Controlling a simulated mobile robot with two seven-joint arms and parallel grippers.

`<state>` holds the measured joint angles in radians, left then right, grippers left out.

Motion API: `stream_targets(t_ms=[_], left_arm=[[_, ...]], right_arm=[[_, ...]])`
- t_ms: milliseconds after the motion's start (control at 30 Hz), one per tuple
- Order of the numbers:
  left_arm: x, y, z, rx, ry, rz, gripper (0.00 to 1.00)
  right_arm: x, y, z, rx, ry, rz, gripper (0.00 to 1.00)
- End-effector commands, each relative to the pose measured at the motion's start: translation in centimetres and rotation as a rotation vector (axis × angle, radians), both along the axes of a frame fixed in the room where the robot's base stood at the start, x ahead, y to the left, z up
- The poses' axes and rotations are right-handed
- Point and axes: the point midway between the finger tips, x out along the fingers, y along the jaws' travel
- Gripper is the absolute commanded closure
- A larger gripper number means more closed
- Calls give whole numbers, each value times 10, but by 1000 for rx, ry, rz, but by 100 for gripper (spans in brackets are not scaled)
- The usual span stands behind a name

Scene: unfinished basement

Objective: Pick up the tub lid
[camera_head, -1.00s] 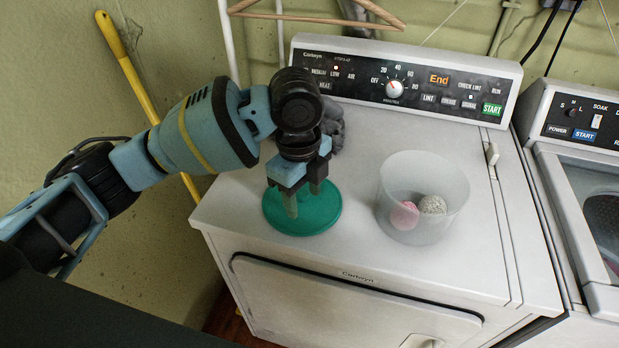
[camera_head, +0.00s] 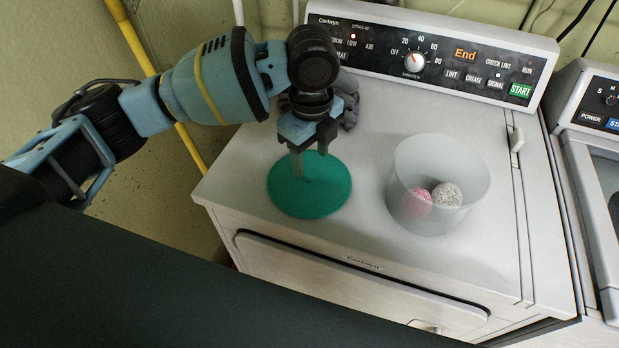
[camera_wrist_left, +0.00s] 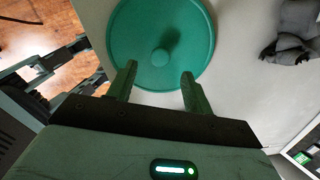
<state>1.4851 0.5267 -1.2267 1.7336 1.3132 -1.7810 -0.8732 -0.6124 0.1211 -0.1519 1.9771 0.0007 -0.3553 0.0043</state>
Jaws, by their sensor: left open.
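The tub lid is a round green disc (camera_head: 309,198) lying flat on top of the white dryer, near its left front. In the left wrist view the lid (camera_wrist_left: 190,40) shows a small round knob at its middle. My left gripper (camera_head: 310,166) is open, pointing down over the far part of the lid. In the left wrist view its two fingertips (camera_wrist_left: 158,72) are spread apart, with the knob beyond and between them. Nothing is between the fingers. A clear tub (camera_head: 440,185) stands to the right of the lid, with a pink ball and a whitish ball inside. My right gripper is not seen.
A dark grey crumpled cloth-like thing (camera_head: 349,105) lies behind my left gripper, also in the wrist view (camera_wrist_left: 290,30). The dryer's control panel (camera_head: 430,58) rises at the back. A washer (camera_head: 595,150) stands at the right. The dryer top right of the tub is clear.

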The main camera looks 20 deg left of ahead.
Motion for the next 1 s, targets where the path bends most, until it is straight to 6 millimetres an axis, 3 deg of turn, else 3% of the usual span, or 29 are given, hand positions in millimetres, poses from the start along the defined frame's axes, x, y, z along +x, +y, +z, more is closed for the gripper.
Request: stream_targets(t_ms=[233,567,933,1000], left_arm=[[0,4,-35,1,3,0,49],[1,4,-43,1,0,0,49],[1,4,-42,1,0,0,95],[1,4,-42,1,0,0,96]], right_arm=[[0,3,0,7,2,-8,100],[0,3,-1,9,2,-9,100],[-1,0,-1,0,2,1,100],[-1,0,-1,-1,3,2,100]])
